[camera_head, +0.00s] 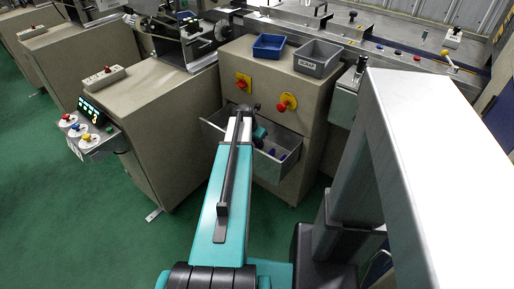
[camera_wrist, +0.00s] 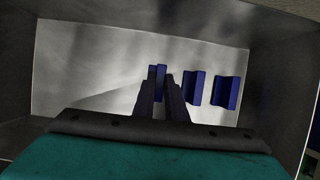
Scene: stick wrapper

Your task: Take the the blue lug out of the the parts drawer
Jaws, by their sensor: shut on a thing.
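The parts drawer (camera_head: 278,171) is pulled out of the beige cabinet in the head view. Its grey inside wall (camera_wrist: 80,60) fills much of the wrist view. Several blue lugs are in the drawer: one (camera_wrist: 161,72) is at my gripper's fingertips, and two more, a middle one (camera_wrist: 195,88) and a right one (camera_wrist: 225,92), lie to its right. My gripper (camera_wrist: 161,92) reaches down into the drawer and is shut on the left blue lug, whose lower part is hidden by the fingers. In the head view my arm covers part of the drawer and the gripper's tips are hidden.
A blue bin (camera_head: 268,47) and a grey bin (camera_head: 317,58) stand on top of the cabinet (camera_head: 290,80). Red knobs (camera_head: 287,102) stick out of its front above the drawer. A machine with a control panel (camera_head: 90,125) is at left. Green floor (camera_head: 100,230) is clear at front left.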

